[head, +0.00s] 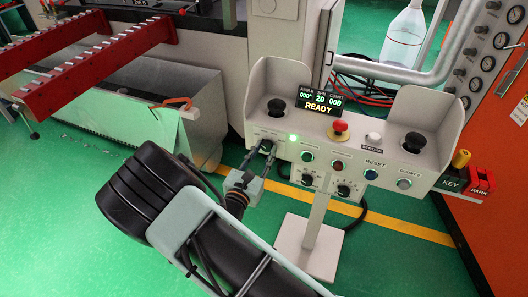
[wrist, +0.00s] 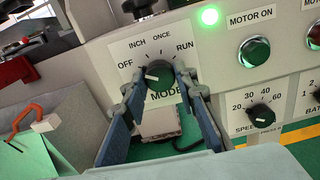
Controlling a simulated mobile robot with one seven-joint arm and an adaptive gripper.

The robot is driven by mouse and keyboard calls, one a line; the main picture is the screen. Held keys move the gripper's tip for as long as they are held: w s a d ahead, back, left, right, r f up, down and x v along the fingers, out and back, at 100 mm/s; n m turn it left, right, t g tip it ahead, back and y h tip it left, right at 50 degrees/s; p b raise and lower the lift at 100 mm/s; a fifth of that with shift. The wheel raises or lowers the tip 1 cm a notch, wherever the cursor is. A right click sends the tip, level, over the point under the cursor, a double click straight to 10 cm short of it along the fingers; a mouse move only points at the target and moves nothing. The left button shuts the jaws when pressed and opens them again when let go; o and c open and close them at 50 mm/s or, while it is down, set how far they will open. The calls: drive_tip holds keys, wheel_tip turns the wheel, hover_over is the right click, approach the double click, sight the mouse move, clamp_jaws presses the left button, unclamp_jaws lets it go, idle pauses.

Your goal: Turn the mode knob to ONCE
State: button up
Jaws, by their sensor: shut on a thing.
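The mode knob (wrist: 159,73) is a dark round knob on a white label plate marked OFF, INCH, ONCE and RUN. Its short white mark points left, toward the OFF side; ONCE (wrist: 161,41) is printed above the knob. My gripper (wrist: 160,83) is shut on the knob, with one finger on its left side and one on its right. In the head view my gripper (head: 258,163) reaches the left end of the console front and largely hides the knob.
The grey console (head: 400,163) carries a display reading READY (head: 319,107), a red mushroom button (head: 340,127) and black palm buttons. A lit green lamp (wrist: 209,16) and the speed knob (wrist: 260,117) are to the right of the mode knob. A grey bin (head: 205,120) stands left.

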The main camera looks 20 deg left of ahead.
drive_tip(key=shift+m, duration=0.3)
drive_tip(key=m+b, duration=0.2)
drive_tip(key=m, duration=0.1)
drive_tip(key=shift+f+m, duration=0.15)
drive_tip(key=shift+m, duration=0.25)
drive_tip(key=m+b, duration=0.2)
drive_tip(key=m, duration=0.1)
drive_tip(key=shift+m+b, duration=0.3)
drive_tip(key=shift+b, duration=0.05)
drive_tip(key=m+b, duration=0.4)
drive_tip(key=shift+f, duration=0.15)
drive_tip(key=m+b, duration=0.3)
drive_tip(key=b, duration=0.1)
drive_tip(key=shift+r, duration=0.2)
drive_tip(key=shift+m, duration=0.4)
drive_tip(key=o, duration=1.1)
drive_tip(key=shift+r, duration=0.1)
drive_tip(key=shift+o, duration=0.2)
